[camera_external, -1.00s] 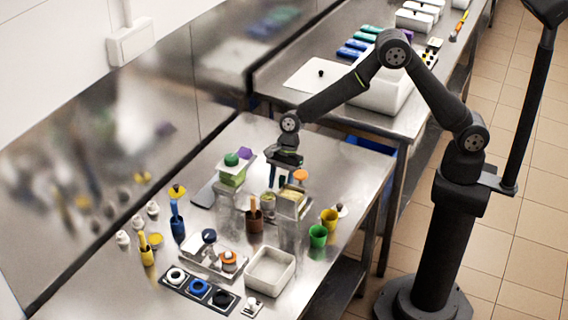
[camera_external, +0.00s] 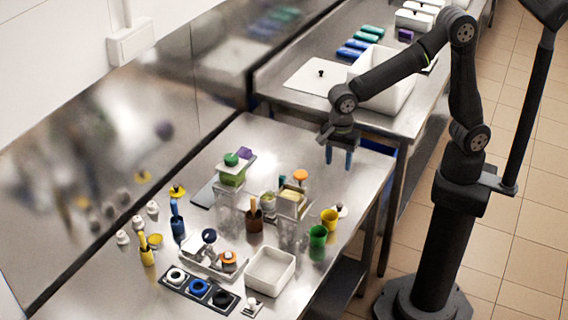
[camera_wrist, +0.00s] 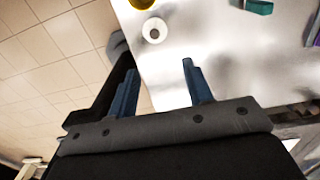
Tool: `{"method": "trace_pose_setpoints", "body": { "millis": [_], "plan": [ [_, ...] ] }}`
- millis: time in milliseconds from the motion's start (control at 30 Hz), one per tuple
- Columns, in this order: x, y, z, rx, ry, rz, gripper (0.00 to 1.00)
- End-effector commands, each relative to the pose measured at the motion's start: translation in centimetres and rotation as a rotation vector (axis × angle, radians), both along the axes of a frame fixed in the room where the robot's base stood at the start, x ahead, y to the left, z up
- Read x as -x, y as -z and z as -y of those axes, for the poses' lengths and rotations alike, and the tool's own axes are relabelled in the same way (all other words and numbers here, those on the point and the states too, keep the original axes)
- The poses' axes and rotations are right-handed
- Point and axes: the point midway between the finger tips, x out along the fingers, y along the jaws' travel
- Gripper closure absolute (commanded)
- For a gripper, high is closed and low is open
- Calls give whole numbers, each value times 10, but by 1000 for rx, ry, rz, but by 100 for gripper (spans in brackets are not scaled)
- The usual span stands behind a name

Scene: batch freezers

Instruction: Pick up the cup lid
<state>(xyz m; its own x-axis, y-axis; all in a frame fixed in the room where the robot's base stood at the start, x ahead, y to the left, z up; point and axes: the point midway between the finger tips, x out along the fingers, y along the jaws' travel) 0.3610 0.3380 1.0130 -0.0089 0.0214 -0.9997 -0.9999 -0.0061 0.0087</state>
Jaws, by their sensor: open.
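A small white round lid with a knob (camera_external: 341,210) lies on the steel table near its right edge, next to the yellow cup (camera_external: 329,219). My gripper (camera_external: 340,164) points down above the far right part of the table, farther back than the lid. Its two blue fingers are apart and empty, also in the wrist view (camera_wrist: 159,68).
A green cup (camera_external: 318,237) stands in front of the yellow cup. Clear containers, a brown cup (camera_external: 254,220) and an orange-topped item (camera_external: 300,176) stand to the left. A white bin (camera_external: 270,271) is nearer the front. The table below my gripper is clear.

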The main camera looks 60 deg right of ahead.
Motion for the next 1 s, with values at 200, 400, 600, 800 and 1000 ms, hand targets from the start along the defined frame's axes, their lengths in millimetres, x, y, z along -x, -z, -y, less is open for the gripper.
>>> {"method": "trace_pose_setpoints", "body": {
  "millis": [200,400,600,800,1000],
  "plan": [
    [9,9,5,27,6,7,54],
    [9,52,5,26,6,6,54],
    [9,94,5,25,6,6,54],
    [9,115,4,22,6,9,54],
    [13,132,4,24,5,7,54]
  ]
}}
